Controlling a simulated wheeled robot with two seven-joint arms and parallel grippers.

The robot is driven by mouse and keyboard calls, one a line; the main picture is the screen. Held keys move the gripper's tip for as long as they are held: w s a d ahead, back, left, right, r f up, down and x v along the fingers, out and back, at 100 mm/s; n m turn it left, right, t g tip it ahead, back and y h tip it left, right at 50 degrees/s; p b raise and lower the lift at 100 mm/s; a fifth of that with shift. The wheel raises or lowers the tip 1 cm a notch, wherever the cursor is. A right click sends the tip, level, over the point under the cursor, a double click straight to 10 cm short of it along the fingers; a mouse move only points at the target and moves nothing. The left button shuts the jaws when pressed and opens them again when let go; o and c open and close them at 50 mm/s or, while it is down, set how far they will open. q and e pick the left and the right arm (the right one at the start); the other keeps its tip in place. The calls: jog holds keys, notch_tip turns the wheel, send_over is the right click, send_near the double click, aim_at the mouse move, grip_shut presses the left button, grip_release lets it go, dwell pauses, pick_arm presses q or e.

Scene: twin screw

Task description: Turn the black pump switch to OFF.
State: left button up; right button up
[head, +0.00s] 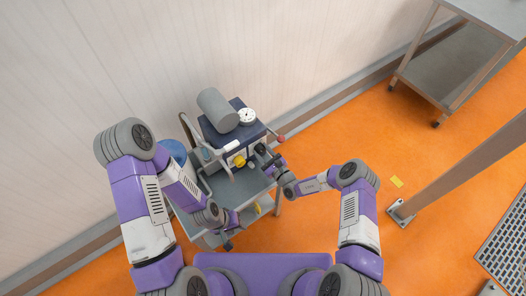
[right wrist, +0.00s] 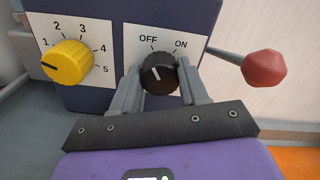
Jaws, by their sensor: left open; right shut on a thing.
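The black pump switch (right wrist: 160,72) is a round knob on a white plate marked OFF at upper left and ON at upper right. Its white line is nearly upright, its upper end leaning slightly left toward the OFF side. My right gripper (right wrist: 160,84) is shut on it, one finger on each side. In the head view my right gripper (head: 267,160) is at the front of the dark blue pump box (head: 251,132), and the switch is small there. My left gripper (head: 232,218) is open and empty, low by the cart's front edge.
Left of the switch is a yellow knob (right wrist: 66,61) with a scale from 1 to 5. A red-ended lever (right wrist: 262,67) sticks out at right. A grey cylinder (head: 217,109) and a gauge (head: 246,116) are on top. The orange floor to the right is mostly clear.

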dwell(0.3)
jog(key=o, duration=1.1)
jog(key=shift+c, duration=0.2)
jog(key=shift+d, duration=0.1)
jog(key=p+v, duration=0.1)
jog(key=v, duration=0.6)
jog(key=shift+s+p, duration=0.25)
jog(key=shift+p, duration=0.15)
